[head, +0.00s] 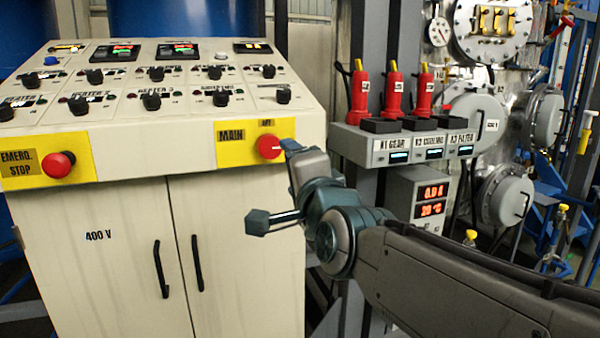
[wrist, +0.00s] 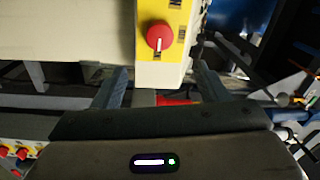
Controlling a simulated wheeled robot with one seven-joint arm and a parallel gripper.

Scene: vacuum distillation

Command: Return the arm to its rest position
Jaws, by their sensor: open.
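My arm reaches in from the lower right of the head view to the right edge of the control cabinet (head: 120,220). My gripper (head: 270,185) is in front of the cabinet's right edge, close to the red MAIN knob (head: 269,147) on its yellow plate. In the wrist view the two fingers of my gripper (wrist: 155,85) are spread apart with nothing between them. The red knob (wrist: 160,37) with a white mark shows just beyond the fingertips, apart from them. Part of the gripper is hidden by the wrist in the head view.
A red emergency stop (head: 57,165) is at the cabinet's left. Right of the cabinet is a grey shelf (head: 400,148) with red-handled devices above a display box (head: 420,200). Steel vessel flanges (head: 505,195) stand at the right. Free room in front of the cabinet doors shows at lower left.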

